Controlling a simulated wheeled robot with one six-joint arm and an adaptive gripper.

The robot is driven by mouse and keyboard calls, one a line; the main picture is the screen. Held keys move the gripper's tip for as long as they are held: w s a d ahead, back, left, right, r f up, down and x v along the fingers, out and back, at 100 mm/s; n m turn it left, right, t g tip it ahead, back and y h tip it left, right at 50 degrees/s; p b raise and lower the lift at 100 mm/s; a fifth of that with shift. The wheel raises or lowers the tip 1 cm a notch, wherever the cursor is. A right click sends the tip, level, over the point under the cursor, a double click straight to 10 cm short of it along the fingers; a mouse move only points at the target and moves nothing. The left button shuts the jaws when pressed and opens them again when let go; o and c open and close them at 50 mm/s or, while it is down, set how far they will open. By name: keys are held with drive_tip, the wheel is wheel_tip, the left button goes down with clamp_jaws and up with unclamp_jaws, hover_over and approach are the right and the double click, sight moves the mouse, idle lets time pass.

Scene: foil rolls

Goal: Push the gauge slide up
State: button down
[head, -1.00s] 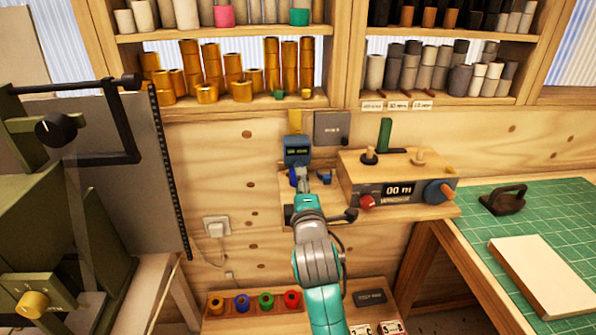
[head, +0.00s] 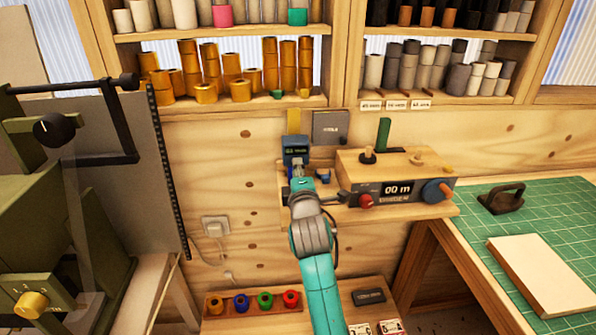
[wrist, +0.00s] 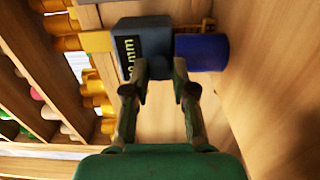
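The gauge (head: 296,146) is a blue-grey box with a small lit display, mounted at the back wall. In the wrist view the gauge body (wrist: 157,36) appears turned sideways, its display on the left side and a yellow strip beyond it. A blue cylinder (wrist: 202,52) sits right beside the body there. My gripper (wrist: 162,72) has its two fingers apart, one tip over the gauge body, the other near the edge between body and cylinder. Contact cannot be told. In the head view my gripper (head: 298,172) is just below the display and hides the gauge's lower part.
A wooden-topped unit (head: 395,185) with a "00 m" display and knobs stands close right of my gripper. A green cutting mat (head: 540,215) lies further right. Shelves of rolls hang above. Coloured rolls stand in a low rack (head: 252,312) below. A grey-green machine is at left.

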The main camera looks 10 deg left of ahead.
sight(298, 146)
drive_tip(key=shift+r, duration=3.55)
drive_tip(key=c, duration=1)
unclamp_jaws()
drive_tip(key=shift+o, duration=0.2)
drive_tip(key=shift+s+f, duration=0.1)
drive_tip(key=shift+s, duration=0.1)
drive_tip(key=v, duration=1.1)
drive_tip(key=shift+s, duration=0.25)
drive_tip(key=shift+d, duration=0.2)
